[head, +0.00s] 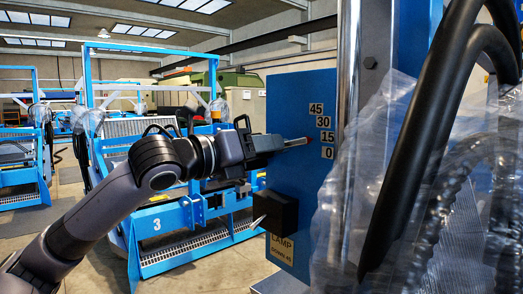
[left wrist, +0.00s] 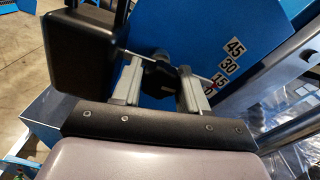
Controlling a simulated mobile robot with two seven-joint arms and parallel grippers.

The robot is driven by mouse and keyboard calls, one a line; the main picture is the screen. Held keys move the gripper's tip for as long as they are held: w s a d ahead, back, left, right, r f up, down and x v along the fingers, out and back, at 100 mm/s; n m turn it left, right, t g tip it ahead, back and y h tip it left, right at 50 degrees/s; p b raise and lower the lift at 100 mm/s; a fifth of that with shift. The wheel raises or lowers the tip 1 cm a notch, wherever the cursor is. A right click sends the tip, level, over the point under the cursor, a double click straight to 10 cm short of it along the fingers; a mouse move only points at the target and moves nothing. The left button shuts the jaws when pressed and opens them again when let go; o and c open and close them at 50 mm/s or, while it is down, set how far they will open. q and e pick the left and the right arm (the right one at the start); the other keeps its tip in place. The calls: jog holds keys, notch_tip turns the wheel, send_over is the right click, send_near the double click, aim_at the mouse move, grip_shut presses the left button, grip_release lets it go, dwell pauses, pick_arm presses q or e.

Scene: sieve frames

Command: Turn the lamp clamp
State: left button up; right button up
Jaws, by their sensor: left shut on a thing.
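The lamp clamp (left wrist: 160,74) is a dark knob between the two light grey fingers of my left gripper (left wrist: 161,84) in the left wrist view. The fingers are shut on it. In the head view my left gripper (head: 268,143) is at the blue panel and hides most of the clamp. A thin pointer (head: 296,142) with a red tip sticks out to the right, closest to the 15 mark (head: 326,137). The black box-shaped lamp (head: 275,211) is below the gripper; it also shows at upper left in the left wrist view (left wrist: 85,52).
The blue panel (head: 290,95) carries the marks 45, 30, 15 and 0 and a label (head: 282,247) reading LAMP DOWN 45. A metal post, clear plastic sheeting (head: 370,190) and thick black hoses (head: 425,130) stand close on the right. Blue machine frames (head: 150,250) stand behind.

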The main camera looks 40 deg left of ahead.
pick_arm(q)
jog(key=n, duration=0.5)
jog(key=shift+n+b, duration=0.3)
jog(key=shift+n, duration=0.1)
jog(key=n, duration=1)
jog(key=shift+f+n, duration=0.1)
jog(key=shift+n, duration=0.3)
jog(key=shift+n+p, duration=0.45)
jog(key=shift+n, duration=1.85)
jog(key=shift+f, duration=0.1)
jog(key=o, duration=0.8)
jog(key=shift+c, duration=0.2)
jog(key=shift+s, duration=0.15)
